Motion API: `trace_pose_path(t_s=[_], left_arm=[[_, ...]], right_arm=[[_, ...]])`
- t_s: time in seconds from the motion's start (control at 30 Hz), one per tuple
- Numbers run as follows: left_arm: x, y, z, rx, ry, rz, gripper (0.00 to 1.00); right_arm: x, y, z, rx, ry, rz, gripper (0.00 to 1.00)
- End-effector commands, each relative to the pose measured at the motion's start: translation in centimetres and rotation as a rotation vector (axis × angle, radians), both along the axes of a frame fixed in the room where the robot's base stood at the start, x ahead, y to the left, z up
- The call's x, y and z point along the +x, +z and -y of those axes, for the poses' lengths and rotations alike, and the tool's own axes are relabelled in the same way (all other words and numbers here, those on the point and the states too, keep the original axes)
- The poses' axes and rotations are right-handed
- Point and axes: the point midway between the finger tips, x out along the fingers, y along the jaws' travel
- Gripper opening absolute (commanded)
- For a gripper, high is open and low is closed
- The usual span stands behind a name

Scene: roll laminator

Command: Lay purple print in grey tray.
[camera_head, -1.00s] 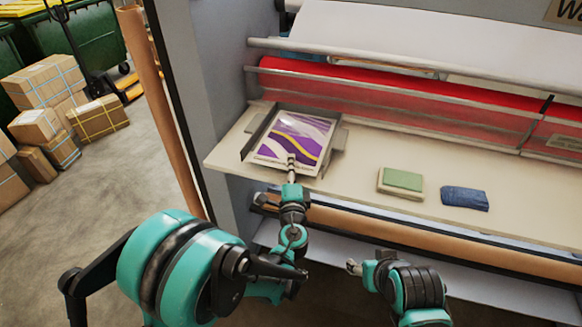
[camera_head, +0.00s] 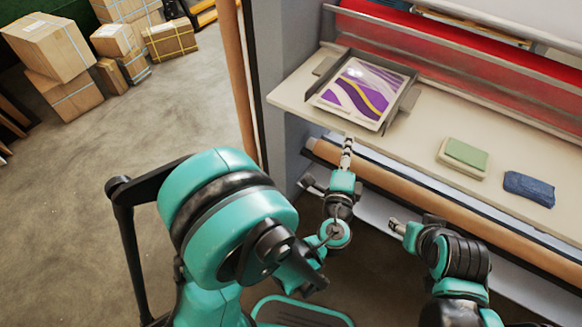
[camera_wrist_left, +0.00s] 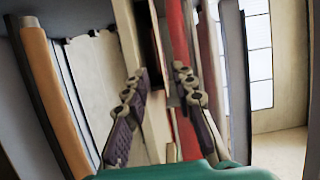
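The purple print (camera_head: 358,90), with white and yellow curved bands, lies in the grey tray (camera_head: 405,100) on the laminator's shelf. It sits between the tray's side walls; I cannot tell whether it is fully flat. My left gripper (camera_head: 347,146) is in front of the tray at the shelf's front edge, apart from the print. In the left wrist view, the fingers of the left gripper (camera_wrist_left: 159,75) are spread with nothing held between them. My right gripper (camera_head: 395,226) is low in front of the machine, away from the tray; its fingers are too small to judge.
A green-topped pad (camera_head: 465,155) and a blue folded cloth (camera_head: 529,188) lie on the shelf to the right of the tray. A red roller (camera_head: 450,50) runs behind the shelf. A brown bar (camera_head: 420,198) runs along its front. Cardboard boxes (camera_head: 45,45) stand at the upper left.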

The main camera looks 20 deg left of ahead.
Motion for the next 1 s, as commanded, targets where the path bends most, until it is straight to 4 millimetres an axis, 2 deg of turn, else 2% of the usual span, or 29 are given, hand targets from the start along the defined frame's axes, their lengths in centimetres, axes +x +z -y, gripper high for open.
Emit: trace_pose_path(t_s=[0.07, 0.13, 0.27, 0.3, 0.4, 0.5, 0.6, 0.73, 0.83, 1.0], left_arm=[[0.3, 0.1, -1.6, -0.041, 0.035, -0.031, 0.26], [0.5, -0.1, -4.1, -0.116, 0.093, -0.086, 0.26], [-0.2, -0.9, -10.3, -0.336, 0.248, -0.231, 0.26], [-0.8, -1.3, -12.2, -0.416, 0.301, -0.279, 0.26], [-3.3, -2.3, -15.9, -0.621, 0.422, -0.392, 0.26], [-6.6, -3.2, -18.3, -0.833, 0.53, -0.494, 0.26], [-10.1, -3.8, -19.3, -1.041, 0.614, -0.581, 0.26], [-13.8, -4.0, -19.0, -1.261, 0.681, -0.663, 0.26], [-15.5, -3.9, -18.4, -1.371, 0.704, -0.699, 0.26], [-16.4, -3.7, -17.8, -1.441, 0.713, -0.724, 0.26]], right_arm=[[0.0, 0.0, 0.0, 0.0, 0.0, 0.0, 0.55], [0.0, 0.0, 0.0, 0.0, 0.0, 0.0, 0.55], [0.0, 0.0, 0.0, 0.0, 0.0, 0.0, 0.55], [0.0, 0.0, 0.0, 0.0, 0.0, 0.0, 0.55], [0.0, 0.0, 0.0, 0.0, 0.0, 0.0, 0.55], [0.0, 0.0, 0.0, 0.0, 0.0, 0.0, 0.55], [0.0, 0.0, 0.0, 0.0, 0.0, 0.0, 0.55], [0.0, 0.0, 0.0, 0.0, 0.0, 0.0, 0.55], [0.0, 0.0, 0.0, 0.0, 0.0, 0.0, 0.55], [0.0, 0.0, 0.0, 0.0, 0.0, 0.0, 0.55]])
